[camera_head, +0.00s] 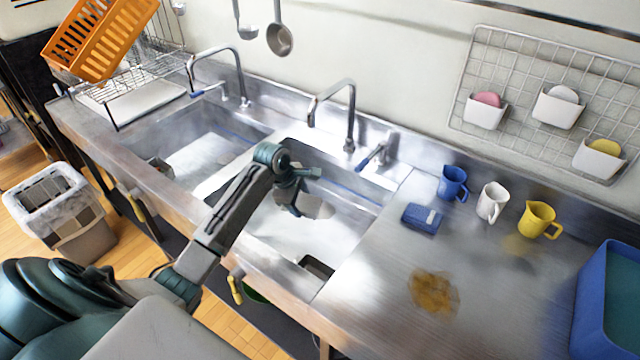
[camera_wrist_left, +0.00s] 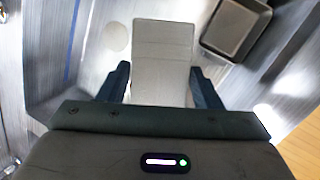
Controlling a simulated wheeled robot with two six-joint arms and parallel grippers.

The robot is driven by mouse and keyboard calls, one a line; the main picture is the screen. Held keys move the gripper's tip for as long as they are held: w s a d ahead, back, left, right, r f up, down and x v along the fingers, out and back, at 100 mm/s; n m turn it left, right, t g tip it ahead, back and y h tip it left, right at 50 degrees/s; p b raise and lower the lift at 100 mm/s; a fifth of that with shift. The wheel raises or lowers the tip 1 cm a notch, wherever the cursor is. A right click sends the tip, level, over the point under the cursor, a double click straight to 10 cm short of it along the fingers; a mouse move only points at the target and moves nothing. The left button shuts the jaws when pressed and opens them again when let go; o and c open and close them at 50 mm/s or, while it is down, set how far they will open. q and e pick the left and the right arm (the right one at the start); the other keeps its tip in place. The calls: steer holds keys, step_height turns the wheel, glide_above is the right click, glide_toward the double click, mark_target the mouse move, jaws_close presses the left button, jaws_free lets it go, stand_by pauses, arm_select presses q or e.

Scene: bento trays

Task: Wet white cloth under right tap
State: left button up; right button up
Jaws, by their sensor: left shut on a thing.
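The white cloth (camera_wrist_left: 163,50) hangs flat between the fingers of my left gripper (camera_wrist_left: 160,88) in the left wrist view. In the head view, my left gripper (camera_head: 297,195) is down inside the right sink (camera_head: 285,235), shut on the cloth. A pale patch (camera_head: 320,208) beside its fingers looks like the cloth, partly hidden by the gripper. The right tap (camera_head: 350,112) arches above and behind the gripper, its blue-handled lever (camera_head: 372,155) to the right. I see no clear water stream. My right gripper is out of view.
The left sink (camera_head: 195,145) with its own tap (camera_head: 240,75) is to the left. A dark rectangular basket (camera_head: 318,266) sits in the right sink's near corner. On the right counter are a blue sponge (camera_head: 421,218), several cups, a brown stain (camera_head: 434,292) and a blue bin (camera_head: 605,300).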

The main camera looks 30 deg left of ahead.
mark_target(320, 204)
arm_select(q)
steer(key=d+m+p, duration=0.1)
steer(key=d+p, duration=0.1)
steer(key=d+m+p, duration=0.1)
steer(key=d+p, duration=0.1)
steer(key=w+d+t+p, duration=0.1)
steer(key=d, duration=0.1)
steer(key=shift+w+r+m+p, duration=0.1)
steer(key=shift+r+m+p, duration=0.1)
steer(key=shift+m+p, duration=0.2)
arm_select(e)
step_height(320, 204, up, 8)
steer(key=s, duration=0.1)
arm_select(q)
steer(key=w+f+b, duration=0.1)
steer(key=b, duration=0.1)
steer(key=w+a+f+b, duration=0.1)
steer(key=w+b, duration=0.1)
steer(key=shift+w+m, duration=0.15)
steer(key=shift+m, duration=0.15)
steer(key=w+a+f+b, duration=0.1)
steer(key=w+a+b, duration=0.4)
steer(key=w+b, duration=0.3)
steer(key=shift+w+a+f+b, duration=0.25)
steer(key=shift+w+a+b, duration=0.15)
steer(key=shift+b, duration=0.1)
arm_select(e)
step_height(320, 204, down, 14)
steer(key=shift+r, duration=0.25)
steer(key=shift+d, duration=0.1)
